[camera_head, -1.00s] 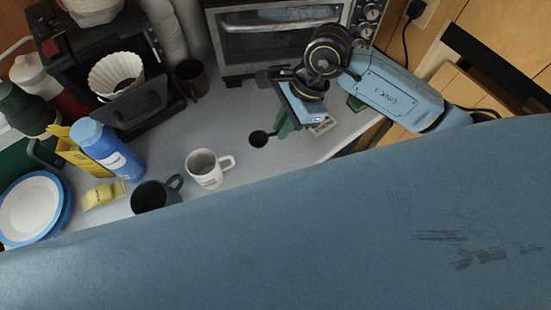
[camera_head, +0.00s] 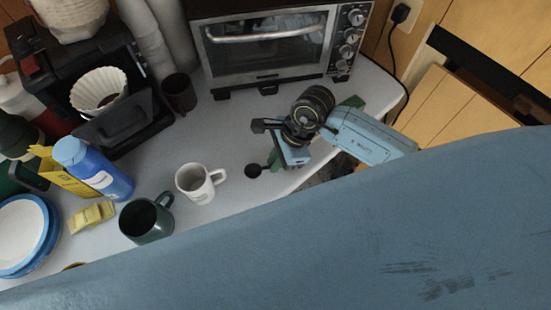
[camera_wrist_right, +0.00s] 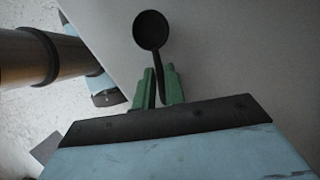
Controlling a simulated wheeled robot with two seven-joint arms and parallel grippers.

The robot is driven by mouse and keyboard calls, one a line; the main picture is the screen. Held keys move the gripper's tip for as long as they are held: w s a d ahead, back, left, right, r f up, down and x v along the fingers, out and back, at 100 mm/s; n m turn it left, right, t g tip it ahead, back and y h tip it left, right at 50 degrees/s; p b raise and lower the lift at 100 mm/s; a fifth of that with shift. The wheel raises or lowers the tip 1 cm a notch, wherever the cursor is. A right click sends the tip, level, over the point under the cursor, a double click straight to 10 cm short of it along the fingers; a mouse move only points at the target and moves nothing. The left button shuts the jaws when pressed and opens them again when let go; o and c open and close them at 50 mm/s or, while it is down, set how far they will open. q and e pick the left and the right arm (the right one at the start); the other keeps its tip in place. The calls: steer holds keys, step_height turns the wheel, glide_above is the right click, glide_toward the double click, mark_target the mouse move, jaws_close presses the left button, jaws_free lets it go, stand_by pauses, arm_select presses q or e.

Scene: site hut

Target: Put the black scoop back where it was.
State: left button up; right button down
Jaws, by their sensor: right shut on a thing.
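The black scoop (camera_head: 252,170) is in my right gripper (camera_head: 275,161). In the right wrist view, its round bowl (camera_wrist_right: 150,30) points away from the gripper, and its thin handle runs down between the two green fingertips (camera_wrist_right: 158,88). The fingers are shut on the handle. In the head view, the bowl shows over the grey counter (camera_head: 225,130), to the right of the white mug (camera_head: 193,183) and apart from it. I cannot tell whether the scoop touches the counter. My left gripper is not in view.
A dark green mug (camera_head: 147,222) stands in front of the white mug. A brown cup (camera_head: 179,93), a coffee maker (camera_head: 120,125) and a toaster oven (camera_head: 265,50) stand behind. A blue bottle (camera_head: 95,168) is at left. The counter's front edge lies just before the gripper.

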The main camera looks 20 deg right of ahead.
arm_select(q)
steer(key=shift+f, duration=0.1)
arm_select(e)
steer(key=c, duration=1.5)
jaws_free()
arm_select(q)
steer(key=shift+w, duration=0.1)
